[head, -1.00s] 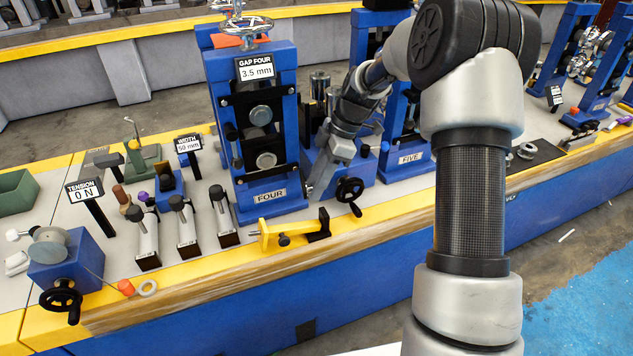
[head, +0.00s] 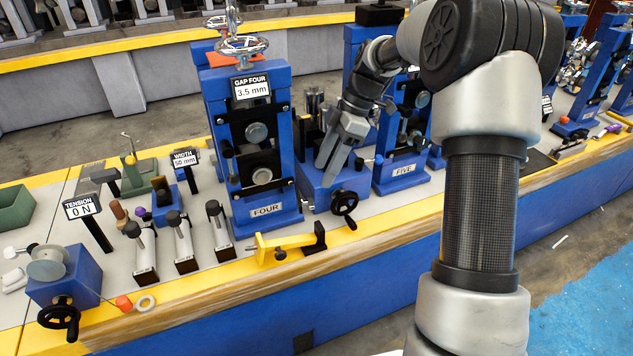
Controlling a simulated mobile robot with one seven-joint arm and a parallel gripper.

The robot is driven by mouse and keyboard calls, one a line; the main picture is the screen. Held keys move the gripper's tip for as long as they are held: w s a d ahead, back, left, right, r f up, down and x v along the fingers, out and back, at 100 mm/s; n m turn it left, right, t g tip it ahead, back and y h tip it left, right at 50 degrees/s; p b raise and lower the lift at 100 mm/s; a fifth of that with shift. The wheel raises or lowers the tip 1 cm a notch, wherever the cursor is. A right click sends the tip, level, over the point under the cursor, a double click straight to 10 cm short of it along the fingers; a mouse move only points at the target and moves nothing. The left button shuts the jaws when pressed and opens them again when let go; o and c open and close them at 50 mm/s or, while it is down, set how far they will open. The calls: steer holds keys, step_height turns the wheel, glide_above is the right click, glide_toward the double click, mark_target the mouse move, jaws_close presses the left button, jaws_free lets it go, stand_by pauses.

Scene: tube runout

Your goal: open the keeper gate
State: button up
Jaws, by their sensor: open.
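My gripper (head: 329,176) is open, with its silver fingers pointing down, above the blue unit (head: 318,193) between the stands marked FOUR (head: 265,211) and FIVE (head: 403,169). I see nothing between the fingers. The unit carries upright metal rollers (head: 314,104) behind the gripper and a black handwheel (head: 344,202) at its front. The gripper hides part of the unit's top. I cannot tell for sure which part is the keeper gate, or whether the fingers touch anything.
A yellow bracket (head: 284,241) with a black end lies on the front edge of the bench. Several black-topped posts (head: 178,232) stand left of stand FOUR. A tension reel (head: 62,272) is at the far left. Stand FIVE is close to the right of my gripper.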

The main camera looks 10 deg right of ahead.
steer(key=p+v, duration=0.1)
steer(key=v, duration=0.7)
steer(key=shift+a, duration=0.1)
steer(key=s+a+r+m+t+h, duration=0.1)
steer(key=s+a+r+m+h, duration=0.1)
steer(key=s+r+m, duration=0.35)
steer(key=s+a+r+m+t+h, duration=0.1)
steer(key=s+a+r+m+h, duration=0.15)
steer(key=s, duration=0.55)
steer(key=s+f+m+t, duration=0.1)
steer(key=s+m+t, duration=0.3)
steer(key=s+m, duration=0.9)
step_height(320, 180, up, 17)
steer(key=s+n+p, duration=0.2)
steer(key=n+p, duration=0.1)
steer(key=p, duration=1.5)
steer(key=shift+s+d, duration=0.3)
steer(key=shift+d, duration=0.1)
